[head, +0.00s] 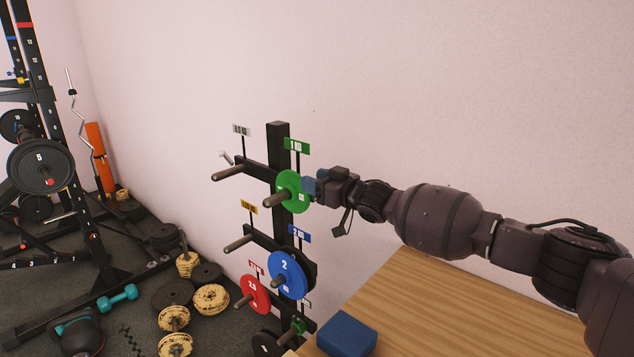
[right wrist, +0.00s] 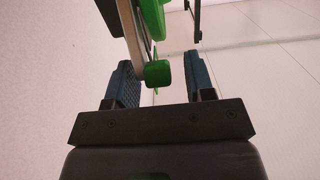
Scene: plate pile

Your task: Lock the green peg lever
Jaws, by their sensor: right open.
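The green weight plate (head: 286,201) hangs on the upper right peg (head: 273,202) of the black rack, under a green "1 KG" sign (head: 297,146). My right gripper (head: 309,187) is at the right edge of this plate. In the right wrist view a small green block (right wrist: 157,73), seemingly the lever's end, shows between the two open blue-padded fingers. The left finger is close to it; I cannot tell if they touch. The green plate's edge (right wrist: 152,18) shows above. In the head view the lever is hidden behind the gripper. My left gripper is not in view.
Below hang a blue plate (head: 288,275) and a red plate (head: 255,294). A wooden table (head: 440,310) with a blue block (head: 347,334) stands below my right arm. A bare peg (head: 228,172) is left of the green plate. The wall is close behind the rack.

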